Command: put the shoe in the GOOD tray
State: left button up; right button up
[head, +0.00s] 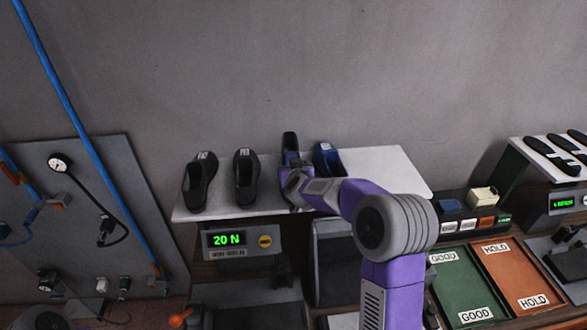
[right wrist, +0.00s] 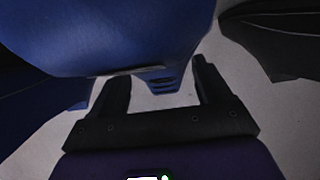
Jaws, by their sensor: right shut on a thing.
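A row of shoes stands on a white shelf (head: 395,170) in the head view: two black shoes at the left and two blue ones at the right. My right gripper (head: 292,178) is at the left blue shoe (head: 290,142) and shut on it, partly covering it. In the right wrist view this blue shoe (right wrist: 110,35) fills the upper left, with its lower end between the fingers. I cannot tell whether it is lifted off the shelf. The green GOOD tray (head: 463,283) lies empty at the lower right. My left gripper is not in view.
The other blue shoe (head: 327,158) stands close to the right of the held one, and a black shoe (head: 246,178) to its left. The brown HOLD tray (head: 515,275) adjoins the GOOD tray. A "20 N" display (head: 228,240) sits below the shelf.

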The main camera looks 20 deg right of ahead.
jog(key=o, duration=0.9)
jog(key=shift+f, duration=0.15)
jog(key=o, duration=0.4)
jog(key=shift+r, duration=0.2)
